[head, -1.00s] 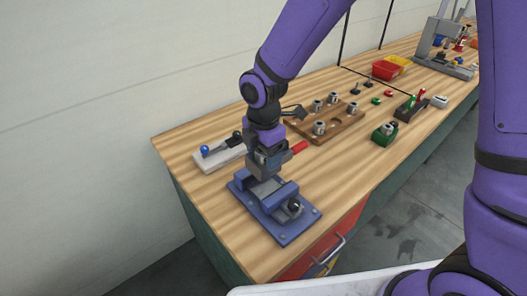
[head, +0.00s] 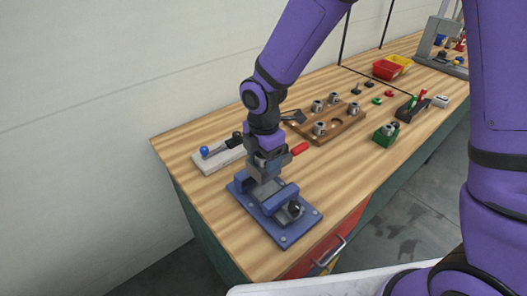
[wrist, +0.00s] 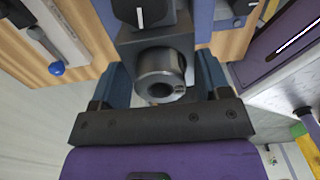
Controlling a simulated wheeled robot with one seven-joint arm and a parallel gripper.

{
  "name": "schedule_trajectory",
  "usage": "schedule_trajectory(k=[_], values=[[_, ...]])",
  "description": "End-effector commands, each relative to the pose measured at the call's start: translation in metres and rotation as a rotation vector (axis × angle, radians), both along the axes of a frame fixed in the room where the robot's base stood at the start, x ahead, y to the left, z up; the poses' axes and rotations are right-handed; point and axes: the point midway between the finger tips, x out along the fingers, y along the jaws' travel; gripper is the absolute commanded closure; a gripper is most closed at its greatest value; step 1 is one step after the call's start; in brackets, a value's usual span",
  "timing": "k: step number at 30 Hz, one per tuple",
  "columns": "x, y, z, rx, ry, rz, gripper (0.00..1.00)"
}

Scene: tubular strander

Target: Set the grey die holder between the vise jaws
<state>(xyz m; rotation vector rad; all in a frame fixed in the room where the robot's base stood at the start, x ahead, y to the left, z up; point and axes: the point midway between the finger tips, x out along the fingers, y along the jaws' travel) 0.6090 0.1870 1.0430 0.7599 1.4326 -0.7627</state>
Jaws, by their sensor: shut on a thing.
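The grey die holder (wrist: 160,72) is a short metal cylinder with a hole in its round face. In the wrist view it sits between the two blue-grey fingers of my gripper (wrist: 160,86), which is shut on it. In the head view my gripper (head: 266,172) points down over the blue vise (head: 283,193), close to the jaws. The vise stands on a flat blue base plate near the table's left end. A dark vise block with a black knob shows behind the holder in the wrist view. Whether the holder touches the jaws or bed I cannot tell.
A white board (head: 212,158) with a blue ball knob lies left of the vise. A wooden rack (head: 345,124) with several grey cylinders is behind right. A green block (head: 385,136) and red and yellow bins (head: 385,70) stand farther right. Bare tabletop lies right of the vise.

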Motion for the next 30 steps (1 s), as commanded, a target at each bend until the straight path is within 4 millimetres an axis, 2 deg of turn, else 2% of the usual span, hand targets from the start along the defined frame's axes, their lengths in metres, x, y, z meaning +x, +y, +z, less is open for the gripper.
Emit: schedule_trajectory(k=[30], values=[[0.000, 0.000, -0.058, 0.000, 0.000, 0.000, 0.66]])
